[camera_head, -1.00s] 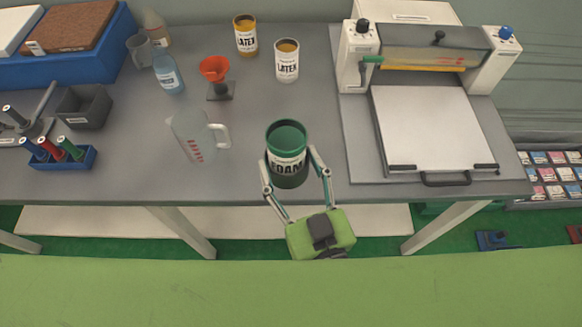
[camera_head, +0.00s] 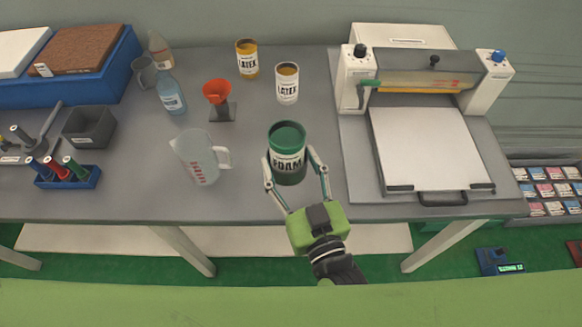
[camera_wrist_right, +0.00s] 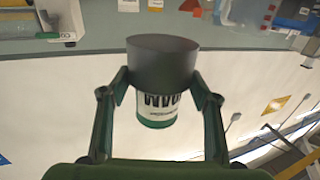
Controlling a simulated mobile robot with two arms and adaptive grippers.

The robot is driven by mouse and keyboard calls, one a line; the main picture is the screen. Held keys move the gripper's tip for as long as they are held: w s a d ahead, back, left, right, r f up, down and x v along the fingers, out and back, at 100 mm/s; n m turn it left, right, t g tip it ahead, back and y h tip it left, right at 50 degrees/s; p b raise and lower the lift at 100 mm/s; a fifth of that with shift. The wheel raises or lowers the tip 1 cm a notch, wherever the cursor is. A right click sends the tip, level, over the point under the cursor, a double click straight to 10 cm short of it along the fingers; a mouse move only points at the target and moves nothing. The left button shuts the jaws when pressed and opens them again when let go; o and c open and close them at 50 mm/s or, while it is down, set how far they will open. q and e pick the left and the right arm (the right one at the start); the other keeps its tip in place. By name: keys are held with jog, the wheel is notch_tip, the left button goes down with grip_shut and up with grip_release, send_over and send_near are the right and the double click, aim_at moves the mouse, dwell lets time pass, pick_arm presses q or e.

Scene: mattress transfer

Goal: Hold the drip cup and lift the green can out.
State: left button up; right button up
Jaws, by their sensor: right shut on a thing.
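My right gripper (camera_head: 289,160) reaches in from the front with one finger on each side. In the wrist view the right gripper (camera_wrist_right: 159,78) is shut on the drip cup. I cannot tell whether the cup touches the table. My left gripper is not in view.
A measuring jug (camera_head: 198,158) stands left of the can. An orange funnel (camera_head: 217,91) on a stand and two latex cans (camera_head: 247,58) (camera_head: 288,83) are behind. A machine with a white plate (camera_head: 431,147) fills the right. The grey table (camera_head: 285,208) has free room in front of the jug.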

aim_at(291, 145)
jog(key=shift+w+r+p, duration=0.2)
jog(key=shift+w+p, duration=0.4)
jog(key=shift+w, duration=2.85)
jog(key=shift+f+b, duration=0.3)
jog(key=shift+f, duration=0.2)
jog(key=shift+f+b, duration=0.55)
jog(key=shift+f, duration=0.35)
jog(key=shift+f, duration=0.35)
jog(key=shift+f+b, duration=1.45)
jog(key=shift+f, duration=0.65)
jog(key=shift+f, duration=0.35)
jog(key=shift+f+b, duration=0.85)
jog(key=shift+f, duration=0.15)
